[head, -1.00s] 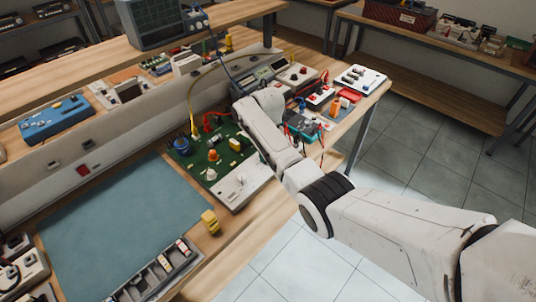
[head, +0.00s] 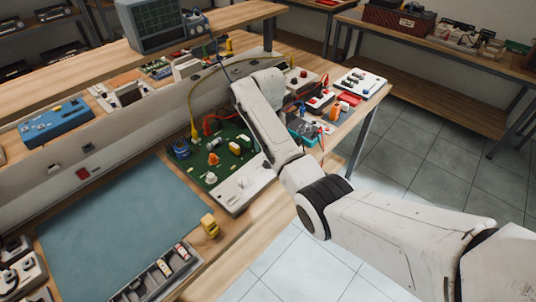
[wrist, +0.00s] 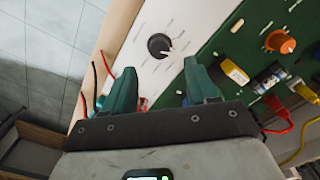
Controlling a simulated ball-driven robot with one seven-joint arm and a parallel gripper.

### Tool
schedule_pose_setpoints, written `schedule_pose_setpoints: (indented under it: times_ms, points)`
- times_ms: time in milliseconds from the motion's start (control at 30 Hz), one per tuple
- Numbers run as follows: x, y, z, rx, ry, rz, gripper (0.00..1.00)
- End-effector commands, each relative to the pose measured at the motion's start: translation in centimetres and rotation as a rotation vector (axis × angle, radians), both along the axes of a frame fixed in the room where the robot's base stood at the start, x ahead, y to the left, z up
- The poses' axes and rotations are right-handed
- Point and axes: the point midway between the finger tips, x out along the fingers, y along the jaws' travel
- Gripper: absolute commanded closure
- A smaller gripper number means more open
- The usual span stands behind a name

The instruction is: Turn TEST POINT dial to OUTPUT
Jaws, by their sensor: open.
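The TEST POINT dial is the dark round knob (wrist: 158,44) with a light pointer on a white panel (wrist: 150,75) in the wrist view. Its labels are too small to read. In the head view the white panel (head: 243,188) lies along the front edge of the green circuit board (head: 210,165). My gripper (wrist: 162,76) is open, its two green fingers apart and empty. The knob shows beyond the fingertips, between their lines, and does not appear to be touched. In the head view my arm hides the gripper.
An orange knob (wrist: 280,41) and several components stand on the green board beside the panel. Red and yellow cables run near the right finger. The blue mat (head: 120,225) is clear.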

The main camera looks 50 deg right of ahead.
Motion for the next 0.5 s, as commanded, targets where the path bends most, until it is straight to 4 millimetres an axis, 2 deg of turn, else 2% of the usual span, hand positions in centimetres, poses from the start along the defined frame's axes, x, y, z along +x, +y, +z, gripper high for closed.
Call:
schedule_pose_setpoints:
  times_ms: [200, 500]
  points:
    - [0.0, 0.0, 3.2, 0.0, -0.001, 0.0, 0.42]
    - [0.0, 0.0, 4.3, -0.001, 0.001, 0.0, 0.42]
